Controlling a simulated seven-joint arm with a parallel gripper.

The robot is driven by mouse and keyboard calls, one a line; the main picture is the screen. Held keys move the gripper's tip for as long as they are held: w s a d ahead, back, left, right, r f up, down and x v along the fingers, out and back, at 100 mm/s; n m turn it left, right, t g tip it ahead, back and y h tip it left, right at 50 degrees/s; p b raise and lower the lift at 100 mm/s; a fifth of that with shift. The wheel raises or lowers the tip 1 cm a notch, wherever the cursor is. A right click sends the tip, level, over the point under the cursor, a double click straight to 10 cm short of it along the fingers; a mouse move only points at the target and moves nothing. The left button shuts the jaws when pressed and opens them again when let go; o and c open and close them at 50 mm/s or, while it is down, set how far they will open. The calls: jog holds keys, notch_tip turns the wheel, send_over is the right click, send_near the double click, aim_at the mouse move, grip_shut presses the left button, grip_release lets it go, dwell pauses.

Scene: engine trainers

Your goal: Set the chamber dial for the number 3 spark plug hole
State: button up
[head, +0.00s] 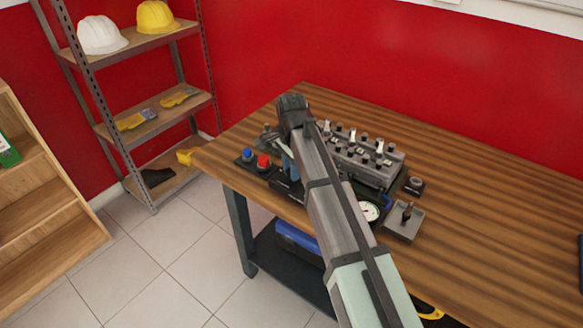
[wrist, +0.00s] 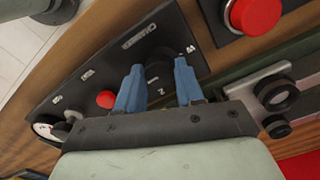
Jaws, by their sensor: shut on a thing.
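The chamber dial (wrist: 158,74) is a dark round knob on a black panel (wrist: 90,72) lettered CHAMBER in the wrist view. My gripper (wrist: 160,82) has its two blue fingers shut on the dial, one on each side. White marks stand around the knob, one between the fingers and one just beyond the right finger; their turned lettering is hard to read, and so is the dial's pointer. In the head view my arm covers the dial, and the blue fingers (head: 288,164) show only in part above the panel. The engine head (head: 362,160) stands just behind, with several plugs on top.
The panel also carries a small red button (wrist: 105,99) and a gauge (wrist: 46,128). A box with a large red button (head: 263,161) and a blue button (head: 247,154) sits to the left. A grey block (head: 404,222) lies to the right. The table's right side (head: 500,210) is mostly clear.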

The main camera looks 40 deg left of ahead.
dwell(0.4)
jog(key=o, duration=1)
notch_tip(320, 180, up, 14)
jog(key=shift+f, duration=0.1)
dwell(0.6)
